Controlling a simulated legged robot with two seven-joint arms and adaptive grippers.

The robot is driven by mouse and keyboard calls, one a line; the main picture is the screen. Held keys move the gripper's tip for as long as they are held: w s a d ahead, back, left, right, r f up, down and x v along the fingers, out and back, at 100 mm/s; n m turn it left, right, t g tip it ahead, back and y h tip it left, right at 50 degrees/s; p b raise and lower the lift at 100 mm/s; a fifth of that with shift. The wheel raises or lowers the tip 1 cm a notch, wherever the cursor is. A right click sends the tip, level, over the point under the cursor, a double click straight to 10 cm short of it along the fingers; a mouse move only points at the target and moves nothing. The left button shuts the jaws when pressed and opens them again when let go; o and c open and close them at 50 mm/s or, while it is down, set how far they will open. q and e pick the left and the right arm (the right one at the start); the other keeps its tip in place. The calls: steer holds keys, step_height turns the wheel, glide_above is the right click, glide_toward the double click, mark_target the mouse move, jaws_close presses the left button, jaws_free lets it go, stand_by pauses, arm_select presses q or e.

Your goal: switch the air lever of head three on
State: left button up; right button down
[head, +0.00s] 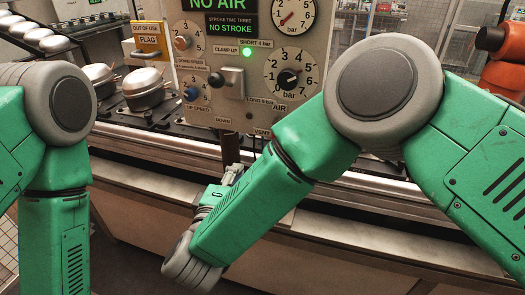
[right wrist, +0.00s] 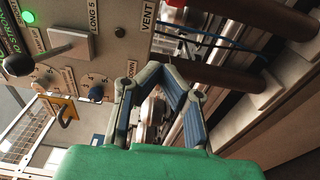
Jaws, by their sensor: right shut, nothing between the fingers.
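The head's control panel (head: 232,50) faces me. It reads "NO AIR" and "NO STROKE". Below the lower gauge it has "AIR" and "VENT" labels; the air lever there cannot be made out behind my right arm. A black-knobbed lever on a grey plate (head: 232,82) sits between the "SHORT 4 bar" and "LONG 5 bar" labels; it also shows in the right wrist view (right wrist: 72,46). My right gripper (head: 231,174) is below the panel, fingers upward, partly hidden by my forearm. In the right wrist view it is shut and empty (right wrist: 162,72), apart from the panel. My left gripper is out of view.
A green lamp (head: 247,52) is lit on the panel. A yellow "OUT OF USE" flag (head: 148,38) hangs left of it. Metal compressor shells (head: 146,88) stand on the line behind. A brown post (right wrist: 232,82) is beside my right gripper. The rail (head: 370,188) runs along the front.

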steer(key=shift+d, duration=0.1)
steer(key=w+d+p, duration=0.1)
steer(key=w+d, duration=0.4)
steer(key=w, duration=0.2)
steer(key=shift+w+d, duration=0.25)
steer(key=shift+d, duration=0.1)
stand_by(0.3)
